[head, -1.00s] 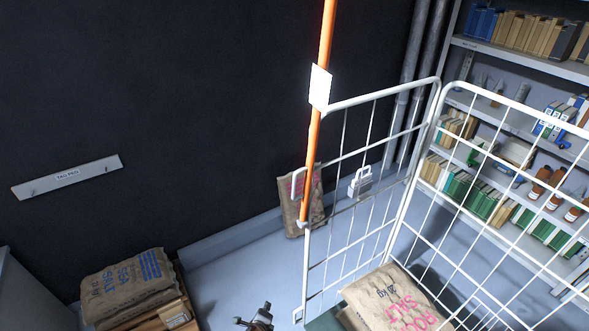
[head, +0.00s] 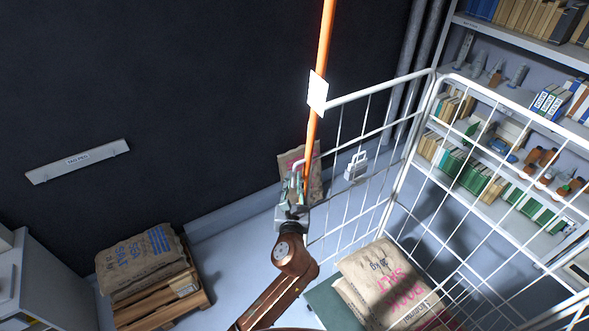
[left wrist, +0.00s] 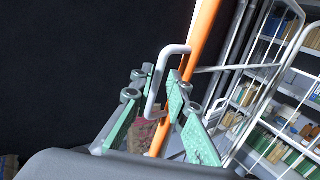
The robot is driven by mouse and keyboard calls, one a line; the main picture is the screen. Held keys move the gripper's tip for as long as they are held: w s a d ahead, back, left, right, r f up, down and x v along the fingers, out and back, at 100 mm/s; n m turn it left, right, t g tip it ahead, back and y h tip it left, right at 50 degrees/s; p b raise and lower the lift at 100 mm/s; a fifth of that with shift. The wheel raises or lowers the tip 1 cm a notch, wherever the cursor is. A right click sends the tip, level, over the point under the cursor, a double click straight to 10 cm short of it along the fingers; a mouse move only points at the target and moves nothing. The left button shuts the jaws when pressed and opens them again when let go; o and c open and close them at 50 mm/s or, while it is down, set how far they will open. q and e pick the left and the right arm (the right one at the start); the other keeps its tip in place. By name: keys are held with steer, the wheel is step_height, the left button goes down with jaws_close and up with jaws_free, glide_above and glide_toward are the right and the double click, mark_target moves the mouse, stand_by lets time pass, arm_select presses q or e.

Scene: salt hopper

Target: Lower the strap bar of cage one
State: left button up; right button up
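The orange strap bar (head: 321,60) stands nearly upright at the left front post of the white wire cage (head: 345,98). A white tag (head: 318,92) is on it, and a pale loop handle (left wrist: 172,49) is near its lower end. My left gripper (head: 296,187) is at this handle. In the left wrist view, the green-padded fingers of my left gripper (left wrist: 160,84) are apart, with one leg of the handle between them. I see no clear grip on it. The bar's foot is partly hidden by my gripper. My right gripper is not in view.
Salt sacks (head: 375,285) lie inside the cage. Another sack (head: 140,262) lies on a wooden pallet (head: 190,305) at lower left. A tag peg rail (head: 78,161) is on the dark wall. Shelves (head: 560,70) stand right. The air left of the bar is clear.

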mark_target(294, 173)
arm_select(q)
steer(key=shift+w+p, duration=0.35)
steer(key=shift+w, duration=1.7)
steer(key=shift+c, duration=0.4)
jaws_close()
